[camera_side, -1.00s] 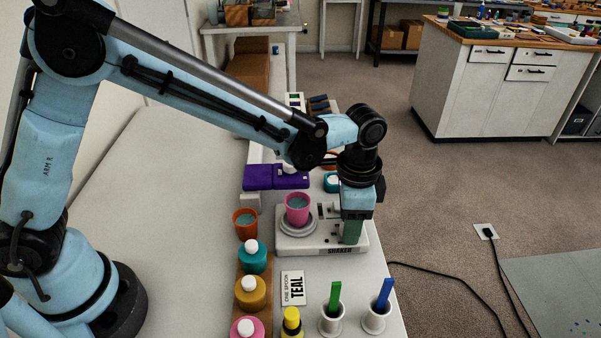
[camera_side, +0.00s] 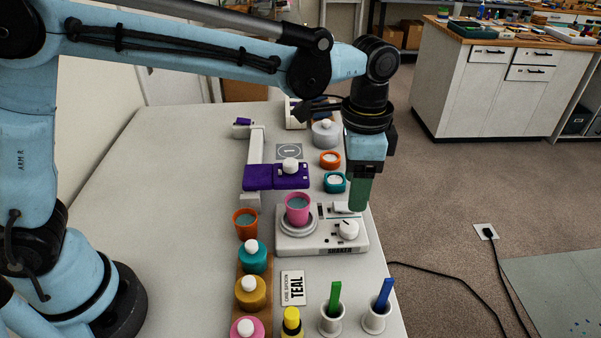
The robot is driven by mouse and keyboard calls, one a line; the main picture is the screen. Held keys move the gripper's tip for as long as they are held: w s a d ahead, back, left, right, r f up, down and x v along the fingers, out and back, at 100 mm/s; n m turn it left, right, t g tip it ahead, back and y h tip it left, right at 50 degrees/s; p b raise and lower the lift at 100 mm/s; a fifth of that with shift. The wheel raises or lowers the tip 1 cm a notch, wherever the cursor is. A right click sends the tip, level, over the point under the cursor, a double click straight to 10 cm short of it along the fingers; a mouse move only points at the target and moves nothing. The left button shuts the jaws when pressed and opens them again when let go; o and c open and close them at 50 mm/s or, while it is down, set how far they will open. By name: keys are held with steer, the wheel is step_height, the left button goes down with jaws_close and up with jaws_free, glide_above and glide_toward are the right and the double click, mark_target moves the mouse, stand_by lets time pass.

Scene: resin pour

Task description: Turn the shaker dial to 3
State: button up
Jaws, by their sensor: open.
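The shaker (camera_side: 310,242) is a white box on the bench, with its name on the front edge. Its white dial (camera_side: 348,230) sits on the right part of the top; its setting is too small to read. A pink cup (camera_side: 297,208) with greyish-blue liquid stands upright on the shaker's round platform (camera_side: 297,230) at the left. My gripper (camera_side: 358,207) points down with green fingers just above and behind the dial, apart from it. It is open and holds nothing that I can see. The gap between its fingers is hidden from this side.
An orange cup (camera_side: 245,224) stands left of the shaker. Green (camera_side: 335,297) and blue (camera_side: 384,294) sticks stand in white holders in front. A purple device (camera_side: 277,176) and teal jar (camera_side: 335,182) are behind.

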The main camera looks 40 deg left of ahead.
steer(key=shift+r, duration=1.4)
steer(key=s+a+n+t, duration=0.3)
steer(key=s+a+n, duration=0.2)
steer(key=a, duration=0.5)
steer(key=s+a+f+n+t, duration=0.1)
steer(key=s+a+n+t, duration=0.3)
steer(key=a, duration=0.6)
steer(key=shift+s+a+f+n, duration=0.2)
steer(key=shift+s+f+n, duration=0.1)
steer(key=shift+s+n, duration=0.4)
